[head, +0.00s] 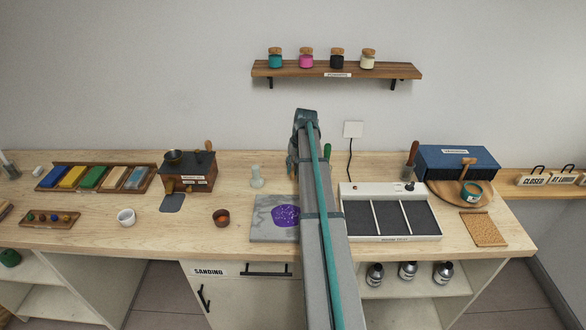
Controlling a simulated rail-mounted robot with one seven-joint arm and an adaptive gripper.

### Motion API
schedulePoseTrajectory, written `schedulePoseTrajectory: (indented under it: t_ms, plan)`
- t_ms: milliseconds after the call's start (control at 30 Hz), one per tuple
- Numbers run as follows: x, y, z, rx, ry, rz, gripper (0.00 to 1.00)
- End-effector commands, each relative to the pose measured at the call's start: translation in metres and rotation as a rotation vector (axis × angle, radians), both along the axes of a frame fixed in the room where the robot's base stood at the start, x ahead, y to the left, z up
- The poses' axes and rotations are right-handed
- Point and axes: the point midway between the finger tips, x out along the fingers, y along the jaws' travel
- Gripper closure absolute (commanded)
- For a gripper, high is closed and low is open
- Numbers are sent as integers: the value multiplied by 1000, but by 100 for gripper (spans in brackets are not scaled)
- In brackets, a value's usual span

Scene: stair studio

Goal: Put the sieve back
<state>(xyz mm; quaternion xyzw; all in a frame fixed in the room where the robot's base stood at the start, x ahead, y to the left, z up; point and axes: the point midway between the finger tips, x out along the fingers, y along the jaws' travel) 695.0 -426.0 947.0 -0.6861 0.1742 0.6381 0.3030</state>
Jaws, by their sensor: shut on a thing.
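My gripper (292,166) is over the back middle of the bench, largely hidden behind my own arm. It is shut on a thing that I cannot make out. I cannot clearly pick out the sieve in this view. A green handle (327,151) shows just right of my arm; I cannot tell whether it belongs to the held thing. A small dark round pan-like thing (173,156) sits on top of the wooden box with a dark top (188,180), at the left.
A grey slab (262,231) with a purple patch (286,216) lies left of my arm, near a clear glass piece (257,176) and a brown cup (221,217). Right are a three-part tray (391,237) and a blue box (456,162). A jar shelf (290,70) hangs above.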

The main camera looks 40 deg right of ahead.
Motion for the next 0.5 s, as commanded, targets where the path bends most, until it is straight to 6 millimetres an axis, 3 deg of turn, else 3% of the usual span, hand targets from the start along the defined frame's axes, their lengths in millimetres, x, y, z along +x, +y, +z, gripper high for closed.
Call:
schedulePoseTrajectory:
  t_ms: [500]
  plan:
    - [0,0,-15,0,0,0,100]
